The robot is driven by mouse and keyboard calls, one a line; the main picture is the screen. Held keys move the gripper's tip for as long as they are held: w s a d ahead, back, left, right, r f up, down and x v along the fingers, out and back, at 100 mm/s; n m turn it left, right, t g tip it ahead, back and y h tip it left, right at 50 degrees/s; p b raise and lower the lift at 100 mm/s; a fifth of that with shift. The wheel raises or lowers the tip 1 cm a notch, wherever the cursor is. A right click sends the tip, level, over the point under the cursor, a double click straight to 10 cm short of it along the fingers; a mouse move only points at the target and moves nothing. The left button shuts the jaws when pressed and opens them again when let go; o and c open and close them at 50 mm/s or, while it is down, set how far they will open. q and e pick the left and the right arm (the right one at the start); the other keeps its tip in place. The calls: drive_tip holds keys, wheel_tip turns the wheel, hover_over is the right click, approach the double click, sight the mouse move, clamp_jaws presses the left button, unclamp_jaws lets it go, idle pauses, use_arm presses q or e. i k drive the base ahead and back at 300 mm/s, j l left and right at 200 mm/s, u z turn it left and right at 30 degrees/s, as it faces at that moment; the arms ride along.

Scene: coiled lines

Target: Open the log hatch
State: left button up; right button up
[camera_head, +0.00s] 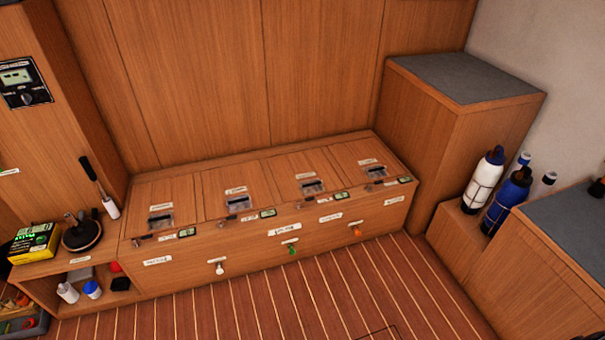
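A long wooden bench (200,285) runs along the back wall. Its top has several hatch lids in a row, each with a small white label and a grey recessed pull: the leftmost lid (150,196), a second lid (228,178), a third lid (300,163) and the rightmost lid (362,151). All lids lie flat and look shut. The labels are too small to read, so I cannot tell which one is the log hatch. Small latch-like parts and green tags sit along the front edge below each pull. Neither gripper is in view.
The bench front carries white (219,268), green (291,250) and orange (356,231) knobs. At left are a yellow-black box (34,243) and a dark round device (82,234). Bottles (485,180) stand at right beside a cabinet (425,140). The striped floor (300,300) in front is clear.

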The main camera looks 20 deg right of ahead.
sight(302, 175)
drive_tip(key=i+l+z, duration=0.1)
drive_tip(key=i, duration=0.35)
drive_tip(key=i+l+z, duration=0.1)
drive_tip(key=i+l, duration=0.15)
drive_tip(key=i, duration=0.2)
